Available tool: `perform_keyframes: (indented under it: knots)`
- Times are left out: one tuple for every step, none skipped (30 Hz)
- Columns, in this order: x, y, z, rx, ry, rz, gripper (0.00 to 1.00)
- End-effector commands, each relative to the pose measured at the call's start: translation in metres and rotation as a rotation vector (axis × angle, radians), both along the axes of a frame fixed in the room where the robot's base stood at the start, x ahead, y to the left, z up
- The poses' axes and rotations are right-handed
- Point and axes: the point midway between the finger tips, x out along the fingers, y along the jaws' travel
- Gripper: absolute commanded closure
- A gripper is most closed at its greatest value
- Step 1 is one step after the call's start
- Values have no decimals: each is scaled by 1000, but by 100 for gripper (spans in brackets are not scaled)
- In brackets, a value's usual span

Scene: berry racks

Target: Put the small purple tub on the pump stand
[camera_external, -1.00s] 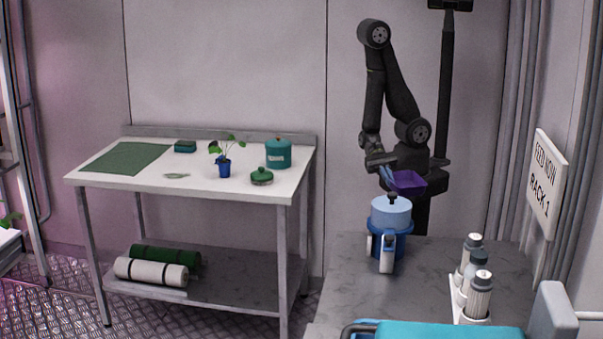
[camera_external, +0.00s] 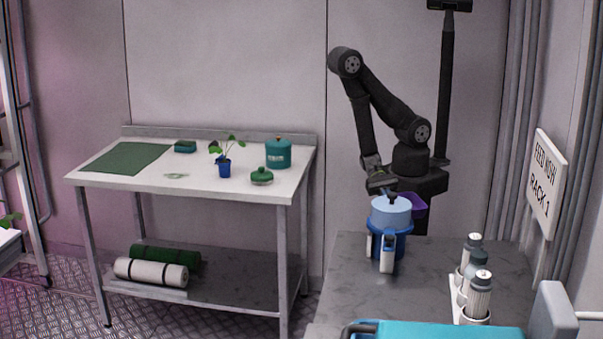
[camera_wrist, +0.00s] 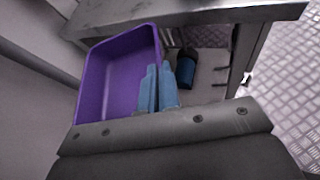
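In the wrist view the tub (camera_wrist: 122,75) is tilted and looks empty. My gripper (camera_external: 386,192) has light blue fingers, which show close together at the tub's right wall in the wrist view (camera_wrist: 158,88). They appear shut on that wall, with the tub held off the surfaces. The vessel sits in a blue holder with white legs (camera_external: 387,252) on the grey counter. I cannot tell whether this holder is the pump stand.
The grey counter (camera_external: 345,290) carries several bottles in a white rack (camera_external: 456,296) at right. A white table (camera_external: 215,190) at left holds a potted plant (camera_external: 224,168), a teal canister (camera_external: 278,153) and a green lidded dish (camera_external: 262,177). A dark blue cylinder (camera_wrist: 188,70) shows in the wrist view.

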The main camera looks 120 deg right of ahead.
Motion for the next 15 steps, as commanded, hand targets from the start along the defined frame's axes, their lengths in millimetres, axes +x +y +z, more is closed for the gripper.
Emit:
perform_keyframes:
  knots:
    - [1, 6, 0, 0, -2, 7, 100]
    - [2, 9, 0, 1, -3, 5, 100]
    - [4, 13, 0, 0, -2, 6, 100]
    - [5, 16, 0, 0, -2, 5, 100]
    - [6, 20, 0, -1, -2, 6, 100]
    - [8, 24, 0, -1, -2, 6, 100]
    - [9, 27, 0, -1, -2, 6, 100]
    - [10, 30, 0, -1, -2, 6, 100]
    - [11, 35, 0, 0, -2, 6, 100]
    - [12, 38, 0, 0, -1, 6, 100]
    - [13, 41, 0, 0, -2, 6, 100]
    - [15, 46, 0, 0, -2, 5, 100]
    - [16, 49, 0, -1, -2, 6, 100]
    - [18, 53, 0, 0, -2, 5, 100]
    - [19, 58, 0, 0, -2, 6, 100]
